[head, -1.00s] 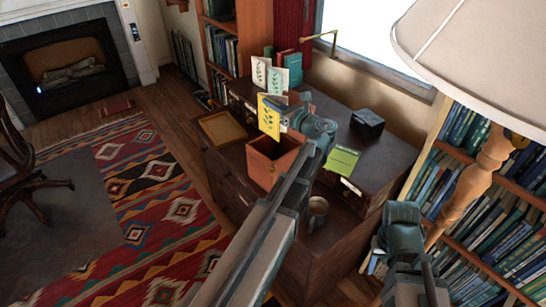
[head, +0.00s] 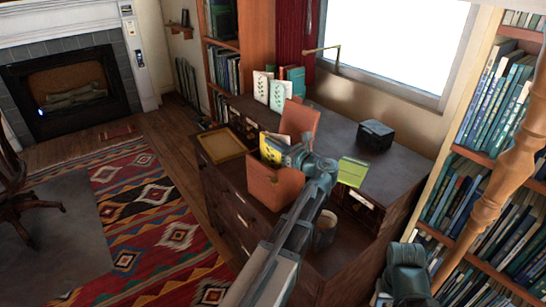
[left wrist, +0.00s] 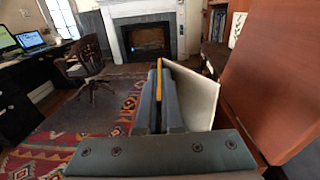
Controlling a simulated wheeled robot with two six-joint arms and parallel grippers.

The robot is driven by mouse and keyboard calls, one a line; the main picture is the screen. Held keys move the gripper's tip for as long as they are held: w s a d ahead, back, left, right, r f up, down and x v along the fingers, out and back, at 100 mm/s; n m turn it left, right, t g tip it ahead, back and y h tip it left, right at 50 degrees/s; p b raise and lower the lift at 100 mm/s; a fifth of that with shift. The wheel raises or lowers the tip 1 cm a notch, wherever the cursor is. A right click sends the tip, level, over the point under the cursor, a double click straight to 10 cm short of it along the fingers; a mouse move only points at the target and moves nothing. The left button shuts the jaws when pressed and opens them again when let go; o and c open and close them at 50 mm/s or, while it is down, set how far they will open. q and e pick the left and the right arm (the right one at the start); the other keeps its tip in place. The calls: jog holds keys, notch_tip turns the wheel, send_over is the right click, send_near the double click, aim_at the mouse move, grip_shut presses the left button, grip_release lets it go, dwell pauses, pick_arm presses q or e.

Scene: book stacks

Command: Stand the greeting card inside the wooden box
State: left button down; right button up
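The yellow greeting card (head: 270,150) stands roughly upright at the opening of the reddish-brown wooden box (head: 272,188), its lower part hidden behind the front wall. The box's lid (head: 301,120) is raised at the back. My left gripper (head: 296,156) is over the box, beside the card. In the left wrist view, the gripper fingers (left wrist: 158,105) are closed on the card (left wrist: 195,98), which shows a yellow edge and a pale inner face; the reddish-brown lid (left wrist: 285,75) rises close at the right. Whether the card touches the box floor is hidden.
Two white leaf-patterned cards (head: 279,95) stand at the back of the desk beside teal books (head: 294,76). A shallow tray (head: 222,146) lies left of the box. A green card (head: 352,172), a mug (head: 325,228) and a black box (head: 375,136) are to the right.

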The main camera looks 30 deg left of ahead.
aim_at(273, 151)
pick_arm(q)
jog(key=shift+f+b, duration=1.85)
jog(key=shift+f, duration=0.05)
jog(key=shift+f+b, duration=0.65)
jog(key=c, duration=1.1)
grip_release()
jog(key=shift+o, duration=0.2)
jog(key=shift+r, duration=0.1)
jog(key=shift+r+p, duration=0.3)
jog(key=shift+p, duration=0.1)
jog(key=shift+r+p, duration=0.45)
jog(key=v, duration=1.2)
jog(key=shift+f, duration=0.2)
